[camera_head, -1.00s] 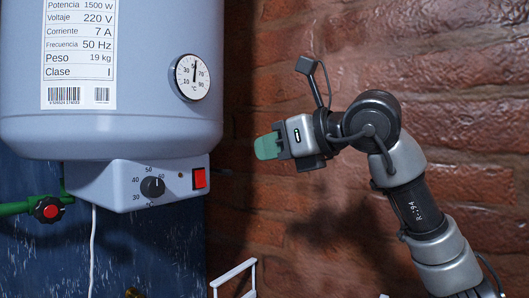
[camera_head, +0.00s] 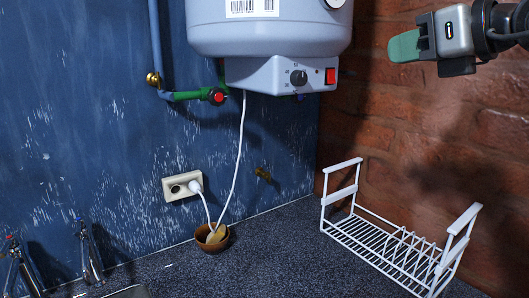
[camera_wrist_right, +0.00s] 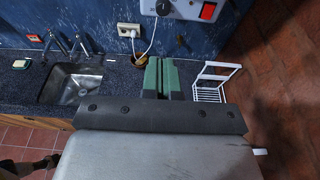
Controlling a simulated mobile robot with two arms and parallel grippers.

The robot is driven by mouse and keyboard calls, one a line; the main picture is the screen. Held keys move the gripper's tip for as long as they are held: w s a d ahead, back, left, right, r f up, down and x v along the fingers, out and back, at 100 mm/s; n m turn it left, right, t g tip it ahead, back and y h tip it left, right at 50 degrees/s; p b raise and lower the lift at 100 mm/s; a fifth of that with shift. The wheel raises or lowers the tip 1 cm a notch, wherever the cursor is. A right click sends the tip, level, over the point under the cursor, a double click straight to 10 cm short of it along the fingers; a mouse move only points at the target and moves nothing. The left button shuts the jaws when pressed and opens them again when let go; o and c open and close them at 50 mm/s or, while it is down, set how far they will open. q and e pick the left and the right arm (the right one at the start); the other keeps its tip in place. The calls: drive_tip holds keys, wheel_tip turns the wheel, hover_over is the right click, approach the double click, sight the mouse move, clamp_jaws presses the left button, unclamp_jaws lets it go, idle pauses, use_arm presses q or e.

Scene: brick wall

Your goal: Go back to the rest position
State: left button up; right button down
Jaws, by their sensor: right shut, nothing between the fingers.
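My right gripper (camera_head: 404,46) has green fingers and shows at the upper right of the head view, in front of the brick wall. It is shut and empty. Its green fingers (camera_wrist_right: 160,77) also show side by side in the wrist view. The gripper is apart from the water heater (camera_head: 270,35), to the right of its control box with a dark knob (camera_head: 298,78) and a red switch (camera_head: 330,76). My left gripper is not in view.
Below is a dark counter with a white wire rack (camera_head: 385,242), a small brown bowl (camera_head: 211,239) and a tap (camera_head: 87,252). A white socket (camera_head: 183,186) with a plugged cord is on the blue wall. The wrist view shows a metal sink (camera_wrist_right: 72,84).

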drive_tip(key=s+a+f+n+g+y, duration=0.1)
drive_tip(key=s+a+f+g+y, duration=0.2)
drive_tip(key=a+f+g+y, duration=0.6)
drive_tip(key=d+f+n+t+h, duration=0.4)
drive_tip(key=f+n+t+h, duration=0.15)
drive_tip(key=f+n, duration=0.55)
drive_tip(key=d+f+n+t+h, duration=0.35)
drive_tip(key=f+n+h, duration=0.35)
drive_tip(key=f+n, duration=0.4)
drive_tip(key=d+f+n+t+h, duration=0.4)
drive_tip(key=f+n+t+h, duration=0.25)
drive_tip(key=f+n, duration=0.45)
drive_tip(key=s+a+f+m+g+y, duration=0.2)
drive_tip(key=s+f+m+g, duration=0.1)
drive_tip(key=s+f+g, duration=1.65)
drive_tip(key=s+f+t, duration=0.1)
drive_tip(key=s+f, duration=0.2)
drive_tip(key=f, duration=1)
drive_tip(key=s+f+t, duration=0.2)
drive_tip(key=f, duration=1.2)
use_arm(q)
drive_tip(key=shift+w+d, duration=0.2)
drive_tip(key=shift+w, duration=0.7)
use_arm(e)
drive_tip(key=s+d+f+g, duration=0.1)
drive_tip(key=s+d+f, duration=0.2)
drive_tip(key=s+f, duration=1.3)
drive_tip(key=shift+s+f+n+g, duration=0.15)
drive_tip(key=shift+s+n+g, duration=0.15)
